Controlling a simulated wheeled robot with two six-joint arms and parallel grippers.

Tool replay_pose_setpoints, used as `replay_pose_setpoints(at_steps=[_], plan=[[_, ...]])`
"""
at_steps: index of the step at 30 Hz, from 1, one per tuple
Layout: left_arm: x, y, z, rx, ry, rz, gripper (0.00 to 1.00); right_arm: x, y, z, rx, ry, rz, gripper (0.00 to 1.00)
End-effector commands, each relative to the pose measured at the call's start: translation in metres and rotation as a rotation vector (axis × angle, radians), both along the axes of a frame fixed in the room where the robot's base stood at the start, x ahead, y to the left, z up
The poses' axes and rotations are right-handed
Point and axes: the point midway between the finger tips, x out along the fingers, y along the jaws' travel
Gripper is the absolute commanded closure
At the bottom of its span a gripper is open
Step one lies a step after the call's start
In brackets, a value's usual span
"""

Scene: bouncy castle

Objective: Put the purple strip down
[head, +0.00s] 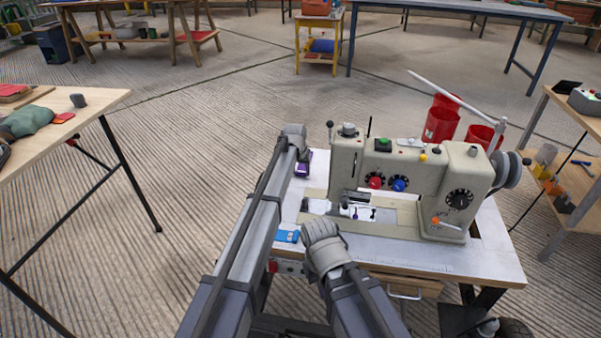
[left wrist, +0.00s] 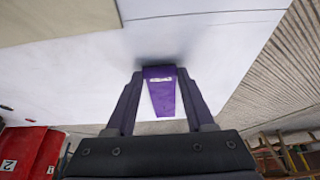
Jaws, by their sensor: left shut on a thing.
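The purple strip (head: 303,168) is at the left end of the white sewing table (head: 480,262), just left of the sewing machine. In the left wrist view the purple strip (left wrist: 163,97) lies between the two fingers, with a white patch along it. My left gripper (head: 303,157) is shut on it, partly hidden by its own wrist in the head view. The strip's far end is against or very close to the white tabletop (left wrist: 215,50), with a dark shadow there. Whether it touches is unclear. My right wrist shows over the table's front edge, but its fingers are hidden.
The cream sewing machine (head: 400,165) fills most of the table. A small blue item (head: 287,236) lies at the front left edge. Red bins (head: 441,122) stand behind. A wooden table (head: 100,98) is at left, with open floor between.

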Motion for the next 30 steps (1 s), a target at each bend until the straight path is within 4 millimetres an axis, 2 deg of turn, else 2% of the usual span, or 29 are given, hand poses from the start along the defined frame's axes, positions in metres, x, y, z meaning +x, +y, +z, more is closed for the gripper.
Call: replay_pose_setpoints(at_steps=[4,5,12,23,30], plan=[[0.000,0.000,-0.004,0.000,0.000,0.000,0.99,0.000,0.000,-0.004,0.000,0.000,-0.001,1.00],[0.000,0.000,-0.004,0.000,0.000,0.000,0.45,0.000,0.000,-0.004,0.000,0.000,-0.001,1.00],[0.000,0.000,-0.003,0.000,0.000,0.000,0.18,0.000,0.000,-0.003,0.000,0.000,-0.001,1.00],[0.000,0.000,-0.001,0.000,0.000,0.000,0.16,0.000,0.000,-0.001,0.000,0.000,0.000,1.00],[-0.005,0.001,0.016,0.000,0.000,0.000,0.16,0.000,0.000,0.016,0.000,0.000,0.003,1.00]])
